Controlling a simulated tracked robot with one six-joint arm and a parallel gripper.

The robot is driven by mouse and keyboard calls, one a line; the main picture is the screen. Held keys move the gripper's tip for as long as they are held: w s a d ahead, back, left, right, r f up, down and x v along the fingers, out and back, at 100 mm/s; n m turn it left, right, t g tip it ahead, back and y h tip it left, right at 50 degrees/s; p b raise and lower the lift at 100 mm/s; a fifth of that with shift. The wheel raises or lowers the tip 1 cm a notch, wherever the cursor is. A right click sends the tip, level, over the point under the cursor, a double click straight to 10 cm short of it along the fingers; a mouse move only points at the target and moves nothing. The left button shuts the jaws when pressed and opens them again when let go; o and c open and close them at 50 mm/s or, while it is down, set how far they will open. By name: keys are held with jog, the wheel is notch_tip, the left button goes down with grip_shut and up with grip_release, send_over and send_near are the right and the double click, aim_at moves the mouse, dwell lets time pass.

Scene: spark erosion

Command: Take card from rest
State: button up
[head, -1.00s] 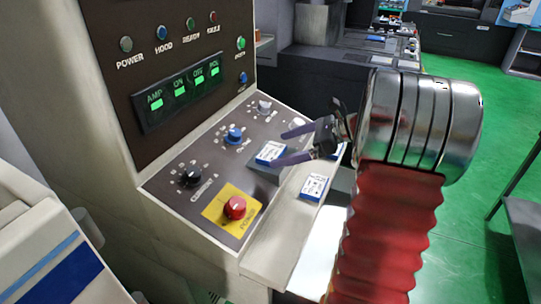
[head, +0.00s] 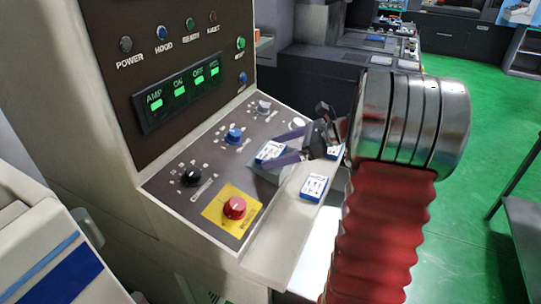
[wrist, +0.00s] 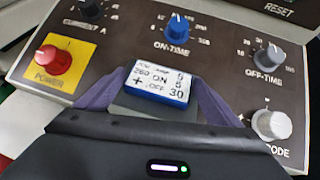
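A blue card with a white printed label (head: 270,152) lies on a grey rest (head: 262,173) on the sloping control panel. In the wrist view my gripper (wrist: 159,84) has one finger on each side of the card, with small gaps seeming to remain. The gripper is open. The lower part of the rest is hidden by the gripper body.
Two more blue-and-white cards lie on the pale ledge, one nearer (head: 314,187) and one behind the gripper (head: 334,152). A red power knob (head: 234,207), black knob (head: 191,175) and blue knob (head: 233,134) stand on the panel. A white mode knob (wrist: 271,124) is close to the right finger.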

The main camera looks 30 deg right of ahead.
aim_at(278, 152)
jog(key=c, duration=0.8)
jog(key=shift+r, duration=0.1)
notch_tip(278, 152, up, 10)
dwell(0.3)
dwell(0.3)
